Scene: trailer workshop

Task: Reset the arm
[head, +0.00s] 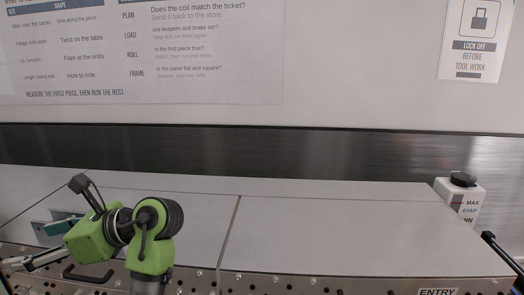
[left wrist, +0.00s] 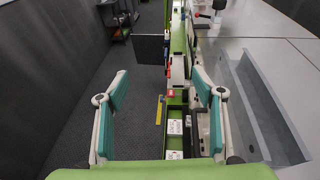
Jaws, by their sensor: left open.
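My left gripper (head: 28,243) is at the left end of the bench in the head view, on my green arm, with its fingers toward the left. In the left wrist view the left gripper (left wrist: 158,78) has its two teal-padded fingers wide apart, with nothing between them. The fingers are over the bench's edge, with dark floor below the left finger and the bench side below the right one. I do not make out my right gripper in either view.
The light grey bench top (head: 340,235) is clear in its middle and right. A white container (head: 458,198) with a black cap stands at its right end. A grey channel (left wrist: 262,112) lies beside the right finger. A yellow item (left wrist: 160,110) is low between the fingers.

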